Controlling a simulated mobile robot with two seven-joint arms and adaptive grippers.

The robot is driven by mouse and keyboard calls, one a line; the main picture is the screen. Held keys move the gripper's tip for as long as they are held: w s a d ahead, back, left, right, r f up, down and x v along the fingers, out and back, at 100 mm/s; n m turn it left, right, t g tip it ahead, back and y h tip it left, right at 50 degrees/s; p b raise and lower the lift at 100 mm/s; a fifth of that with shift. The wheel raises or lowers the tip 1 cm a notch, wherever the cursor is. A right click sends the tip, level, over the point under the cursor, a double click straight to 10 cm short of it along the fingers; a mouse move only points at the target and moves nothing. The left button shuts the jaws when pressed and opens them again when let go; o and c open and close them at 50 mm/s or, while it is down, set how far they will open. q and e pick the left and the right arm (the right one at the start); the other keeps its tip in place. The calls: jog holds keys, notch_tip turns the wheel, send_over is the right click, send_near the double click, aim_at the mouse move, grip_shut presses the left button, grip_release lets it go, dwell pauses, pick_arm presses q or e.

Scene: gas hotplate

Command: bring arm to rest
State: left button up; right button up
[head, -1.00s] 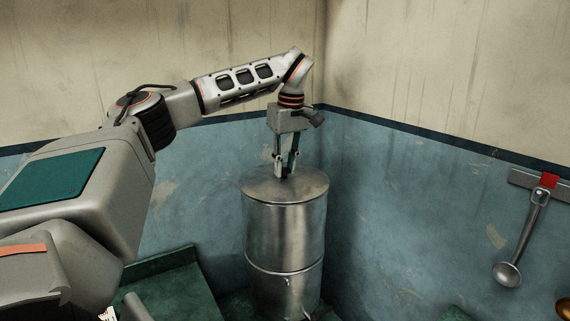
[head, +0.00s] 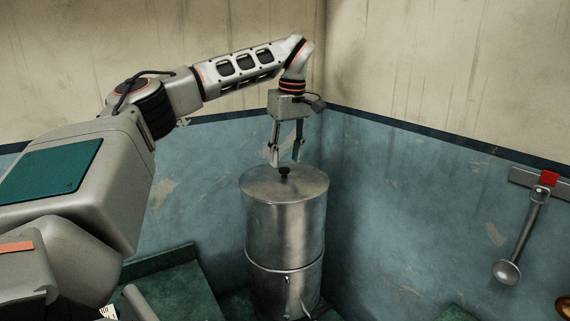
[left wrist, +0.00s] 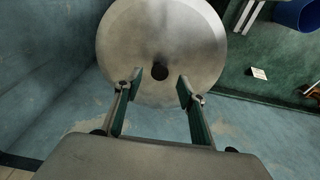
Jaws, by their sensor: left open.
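My left gripper (head: 286,157) is open and empty. It points down just above the lid (head: 262,180) of a tall metal canister (head: 284,225) in the corner. The lid's dark knob (head: 284,171) sits below the fingertips and apart from them. In the left wrist view, the round lid (left wrist: 200,40) and its knob (left wrist: 159,71) show ahead of the two spread fingers (left wrist: 155,92). My left arm reaches in from the left of the head view. My right gripper is in neither view.
Blue and cream walls meet behind the canister. A ladle (head: 520,240) hangs from a rail on the right wall. A green surface (head: 170,285) lies left of the canister. A blue container (left wrist: 298,12) and a small paper card (left wrist: 259,73) show in the left wrist view.

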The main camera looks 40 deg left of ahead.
pick_arm(q)
notch_tip(320, 180, up, 9)
jog(key=d, duration=0.1)
jog(key=shift+s+d+f, duration=0.15)
jog(key=shift+s, duration=0.05)
jog(key=shift+f, duration=0.1)
